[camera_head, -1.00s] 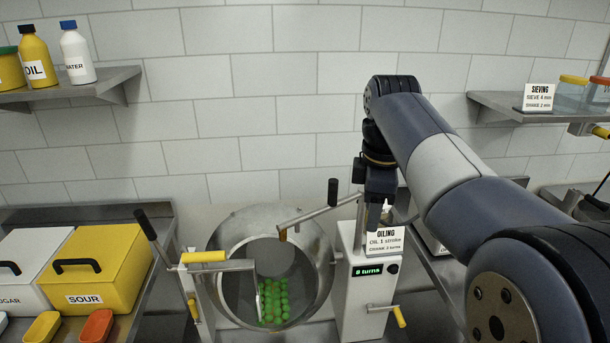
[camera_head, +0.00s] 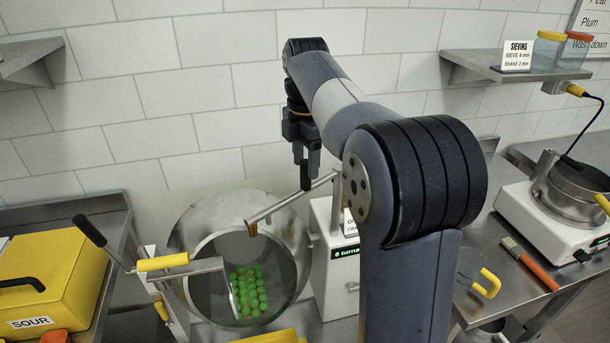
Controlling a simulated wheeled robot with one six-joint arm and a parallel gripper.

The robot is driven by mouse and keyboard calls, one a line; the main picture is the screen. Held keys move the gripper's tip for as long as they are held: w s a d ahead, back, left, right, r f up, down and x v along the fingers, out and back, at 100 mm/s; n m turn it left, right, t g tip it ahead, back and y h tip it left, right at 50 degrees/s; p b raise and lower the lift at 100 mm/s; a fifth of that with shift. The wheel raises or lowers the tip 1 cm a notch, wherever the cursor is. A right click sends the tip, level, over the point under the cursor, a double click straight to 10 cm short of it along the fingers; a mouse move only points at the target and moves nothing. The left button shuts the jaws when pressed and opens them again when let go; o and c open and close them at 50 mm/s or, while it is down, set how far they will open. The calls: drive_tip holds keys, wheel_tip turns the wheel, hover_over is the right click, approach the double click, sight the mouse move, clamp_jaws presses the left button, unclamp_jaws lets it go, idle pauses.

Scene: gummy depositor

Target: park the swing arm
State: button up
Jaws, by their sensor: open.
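The swing arm (camera_head: 282,206) is a thin metal tube with a brown tip. It reaches from the white oiling unit (camera_head: 327,250) across the mouth of the steel drum (camera_head: 208,210), so its tip hangs in front of the opening. An upright black knob (camera_head: 305,182) stands on the tube. My gripper (camera_head: 306,160) is open and points down at this knob, with its fingertips by the knob's top. I cannot tell whether the knob is between the fingers or whether they touch it.
Green gummies (camera_head: 250,290) lie in the drum. A yellow-handled bar (camera_head: 163,262) and black lever (camera_head: 90,231) stand left of it. The yellow SOUR box (camera_head: 45,282) is further left. The sieve machine (camera_head: 560,215) and a brush (camera_head: 530,264) are on the right bench.

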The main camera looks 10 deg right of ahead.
sight(306, 175)
drive_tip(key=shift+f, duration=2.1)
clamp_jaws()
